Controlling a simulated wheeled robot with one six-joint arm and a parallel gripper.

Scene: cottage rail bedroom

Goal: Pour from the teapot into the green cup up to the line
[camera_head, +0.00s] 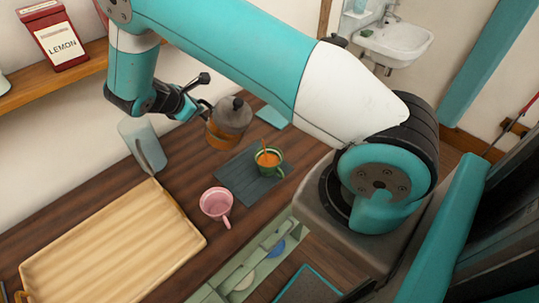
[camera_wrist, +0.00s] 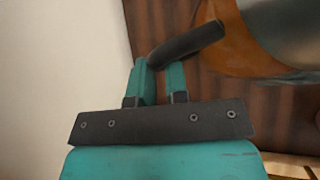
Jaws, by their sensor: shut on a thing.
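My gripper (camera_head: 190,100) is shut on the black handle of the teapot (camera_head: 231,117). In the wrist view my gripper's fingers (camera_wrist: 160,72) close around the dark handle, and part of the teapot (camera_wrist: 225,45) shows at upper right. The teapot is clear with a dark lid and orange-brown liquid low inside. It is held above the table, left of and above the green cup (camera_head: 278,172) in the picture. The green cup stands upright on a dark mat and holds orange liquid. A thin orange streak shows just above the cup; whether it is a stream is unclear. The fill line cannot be made out.
The dark mat (camera_head: 240,182) lies under the green cup. A pink cup (camera_head: 215,203) stands to its left and nearer. A clear glass vessel (camera_head: 141,143) and a large wooden tray (camera_head: 110,245) are at left. A green divided box (camera_head: 240,284) is in front.

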